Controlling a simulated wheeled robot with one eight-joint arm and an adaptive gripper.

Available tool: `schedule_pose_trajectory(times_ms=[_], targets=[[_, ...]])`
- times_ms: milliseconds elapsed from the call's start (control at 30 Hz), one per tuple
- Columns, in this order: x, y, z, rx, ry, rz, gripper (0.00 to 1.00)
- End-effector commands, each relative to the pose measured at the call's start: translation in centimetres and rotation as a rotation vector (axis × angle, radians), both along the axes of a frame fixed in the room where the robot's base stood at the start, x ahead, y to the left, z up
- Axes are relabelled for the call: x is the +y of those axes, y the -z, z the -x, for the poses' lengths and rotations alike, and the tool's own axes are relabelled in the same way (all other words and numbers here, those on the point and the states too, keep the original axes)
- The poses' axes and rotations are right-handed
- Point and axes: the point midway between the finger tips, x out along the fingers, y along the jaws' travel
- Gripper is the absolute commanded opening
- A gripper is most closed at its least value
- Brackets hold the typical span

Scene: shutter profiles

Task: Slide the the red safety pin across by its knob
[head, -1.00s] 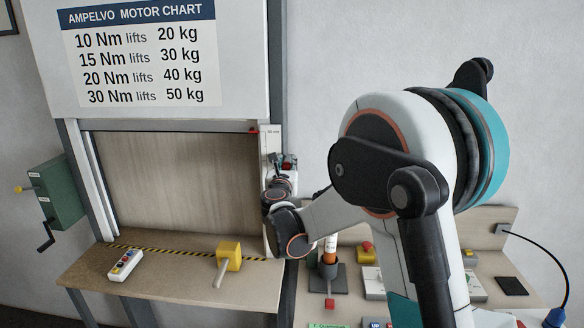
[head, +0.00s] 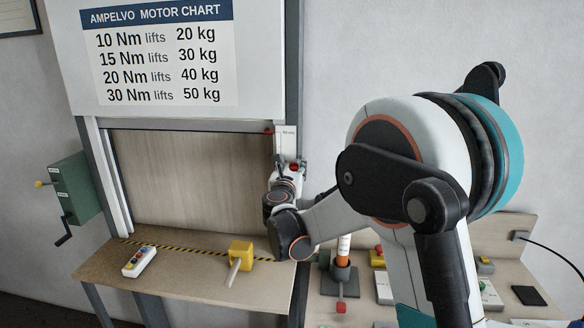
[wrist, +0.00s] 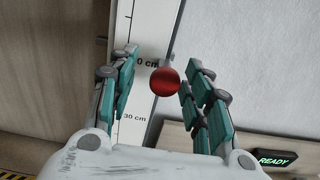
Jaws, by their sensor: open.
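The red safety pin's round knob (wrist: 166,81) shows in the wrist view in front of a white scale strip (wrist: 136,100), near its "0 cm" mark. My gripper (wrist: 160,62) is open, with one finger to the left of the knob and one to the right. The right finger is closer to the knob, and I see no clear contact. In the head view a small red spot, likely the knob (head: 294,167), shows at the shutter's right post beside my wrist. My fingers and the pin's shaft are mostly hidden there.
The wooden shutter (head: 190,180) is left of the post. The bench below holds a button box (head: 139,261) and a yellow block with a handle (head: 240,254). A second bench at right carries several devices. A green READY sign (wrist: 272,160) shows in the wrist view.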

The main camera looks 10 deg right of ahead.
Motion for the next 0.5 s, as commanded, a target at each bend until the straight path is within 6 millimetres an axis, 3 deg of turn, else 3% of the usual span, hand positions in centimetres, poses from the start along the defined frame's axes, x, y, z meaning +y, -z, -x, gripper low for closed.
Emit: schedule_pose_trajectory(times_ms=[500], targets=[[3.0, 0.0, 9.0, 0.000, -0.003, 0.000, 0.45]])
